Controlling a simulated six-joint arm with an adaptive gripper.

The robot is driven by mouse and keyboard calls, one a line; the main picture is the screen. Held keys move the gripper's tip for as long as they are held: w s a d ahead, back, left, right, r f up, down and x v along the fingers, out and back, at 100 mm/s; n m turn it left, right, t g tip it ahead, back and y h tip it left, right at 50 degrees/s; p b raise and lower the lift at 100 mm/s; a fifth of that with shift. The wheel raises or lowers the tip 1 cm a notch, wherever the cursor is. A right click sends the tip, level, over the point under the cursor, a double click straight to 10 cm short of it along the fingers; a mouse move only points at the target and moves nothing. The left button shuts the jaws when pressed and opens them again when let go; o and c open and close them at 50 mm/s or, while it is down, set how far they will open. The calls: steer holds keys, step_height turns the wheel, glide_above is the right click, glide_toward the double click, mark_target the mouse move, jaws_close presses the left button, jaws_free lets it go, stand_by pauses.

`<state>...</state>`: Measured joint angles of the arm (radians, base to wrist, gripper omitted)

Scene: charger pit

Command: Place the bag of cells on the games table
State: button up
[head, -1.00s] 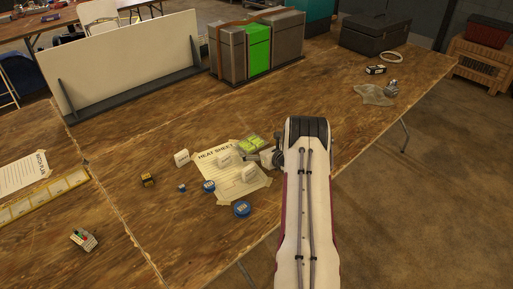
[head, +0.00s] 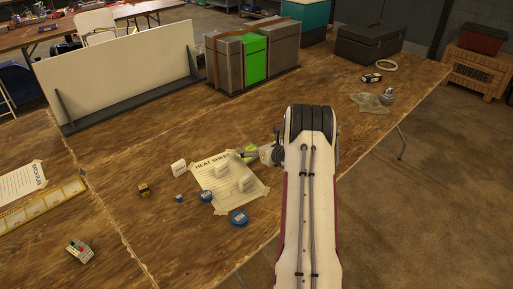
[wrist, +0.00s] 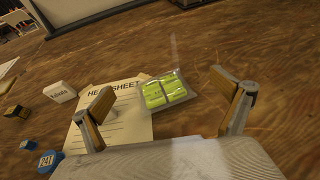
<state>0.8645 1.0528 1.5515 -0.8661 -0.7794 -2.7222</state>
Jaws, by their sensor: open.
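The bag of cells (wrist: 166,91) is a clear flat bag with several yellow-green cells. It lies on the wooden table by the upper right corner of the heat sheet (wrist: 122,125). In the head view the bag (head: 246,152) is partly hidden by my gripper (head: 262,155). In the wrist view my gripper (wrist: 163,100) is open, with one finger on each side of the bag in the picture and nothing held. Touch with the bag cannot be made out. Nothing marks which table is the games table; another wooden table (head: 92,32) stands at the back left.
A white panel (head: 118,72) and grey and green boxes (head: 252,57) stand behind. A clear bag (head: 371,102) lies far right.

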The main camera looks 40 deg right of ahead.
steer(key=shift+r, duration=0.1)
stand_by(0.5)
steer(key=w+a+r+m+g+h, duration=0.1)
steer(key=a+r+m, duration=0.4)
steer(key=r, duration=0.3)
steer(key=w+a+r+m+g+h, duration=0.1)
steer(key=a+r+m, duration=0.35)
steer(key=r, duration=0.35)
steer(key=s+a+r+m+g, duration=0.1)
steer(key=s+a+r+m, duration=0.35)
steer(key=a, duration=0.25)
steer(key=s+a+r+m+g, duration=0.1)
steer(key=s+a+r+m, duration=0.25)
steer(key=a+r, duration=0.3)
steer(key=s+a+r+m+g+y, duration=0.25)
steer(key=s+a+m, duration=0.65)
steer(key=s+a, duration=0.55)
steer(key=s+a+f+m+y, duration=0.1)
steer(key=s+a+m, duration=0.2)
steer(key=s, duration=0.6)
steer(key=s+a+f+m+g+y, duration=0.1)
steer(key=s+a+m, duration=0.3)
steer(key=s+a, duration=0.4)
steer(key=shift+s+a+f+y, duration=0.3)
steer(key=shift+s+f+y, duration=0.1)
steer(key=shift+f, duration=0.2)
steer(key=shift+w, duration=0.1)
